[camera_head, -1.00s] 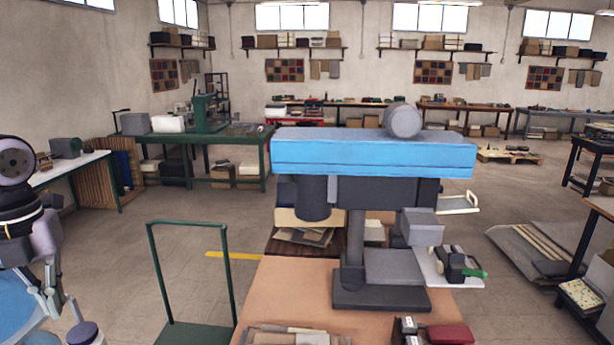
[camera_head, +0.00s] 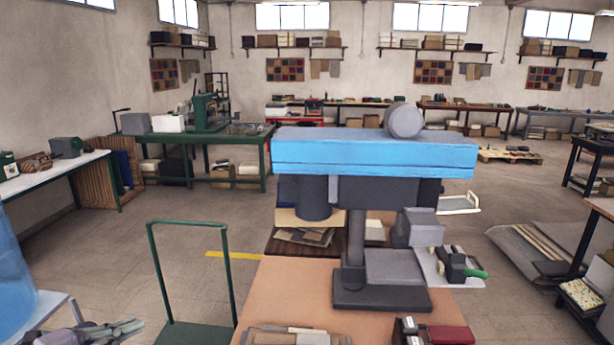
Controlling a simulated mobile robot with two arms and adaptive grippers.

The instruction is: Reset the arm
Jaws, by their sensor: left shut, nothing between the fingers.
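My left gripper (camera_head: 118,329) is low in the bottom left corner of the head view, partly cut off by the lower edge. Its grey fingers point right and are shut with nothing between them. It is apart from the green cart and the workbench. My right gripper is out of view.
A drill press (camera_head: 375,155) with a blue top stands on the brown workbench (camera_head: 300,285) in front. A green cart handle (camera_head: 190,225) rises left of the bench. A white-topped table (camera_head: 55,175) is at the left. Open floor (camera_head: 130,245) lies between.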

